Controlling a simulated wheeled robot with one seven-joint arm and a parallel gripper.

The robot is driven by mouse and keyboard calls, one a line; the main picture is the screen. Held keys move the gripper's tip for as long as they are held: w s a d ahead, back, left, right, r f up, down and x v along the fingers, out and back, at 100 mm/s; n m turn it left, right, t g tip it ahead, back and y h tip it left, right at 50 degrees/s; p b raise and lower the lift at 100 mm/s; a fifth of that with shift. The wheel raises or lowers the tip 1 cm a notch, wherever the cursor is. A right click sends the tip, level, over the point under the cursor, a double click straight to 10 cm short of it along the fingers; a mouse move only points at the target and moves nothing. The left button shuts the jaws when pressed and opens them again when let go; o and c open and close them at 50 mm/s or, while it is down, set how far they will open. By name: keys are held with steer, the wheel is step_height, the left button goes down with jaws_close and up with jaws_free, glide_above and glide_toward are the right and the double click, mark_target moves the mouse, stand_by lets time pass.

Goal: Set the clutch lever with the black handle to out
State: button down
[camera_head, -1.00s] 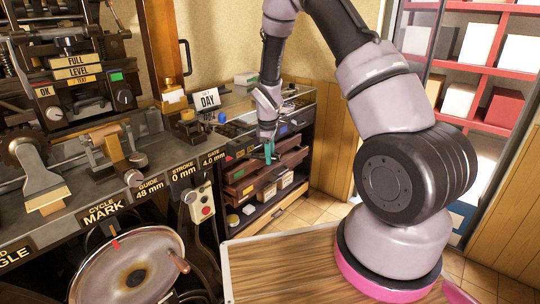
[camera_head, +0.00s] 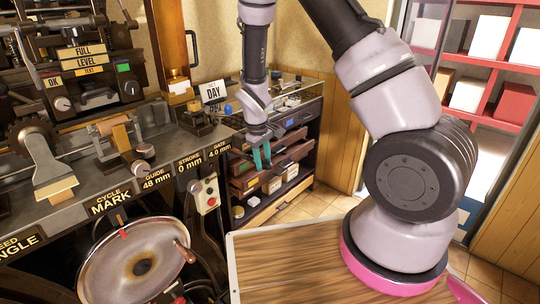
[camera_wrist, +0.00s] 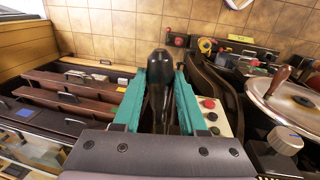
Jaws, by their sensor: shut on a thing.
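The black handle (camera_wrist: 160,68) stands between my gripper's two teal fingers in the wrist view, its rounded top toward the picture's middle. My gripper (camera_wrist: 160,95) is shut on this handle, one finger on each side. In the head view my gripper (camera_head: 262,155) points down beside the right end of the press bench, in front of the drawers. The lever's lower part is hidden behind the gripper body in the wrist view. I cannot make out the handle in the head view, and no in or out marking of the lever is readable.
A round metal dish (camera_head: 135,262) with a wooden handle is at lower left. Open drawers (camera_head: 262,175) stand behind the gripper. A wooden tabletop (camera_head: 290,262) is in front.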

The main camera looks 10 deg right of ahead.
steer(key=shift+s+a+m, duration=0.7)
steer(key=shift+s+a, duration=0.2)
steer(key=shift+a, duration=0.3)
steer(key=shift+c, duration=2.2)
jaws_free()
steer(key=shift+a, duration=0.1)
step_height(320, 180, up, 11)
steer(key=a, duration=0.1)
steer(key=shift+s+a+f, duration=0.15)
steer(key=shift+s, duration=0.3)
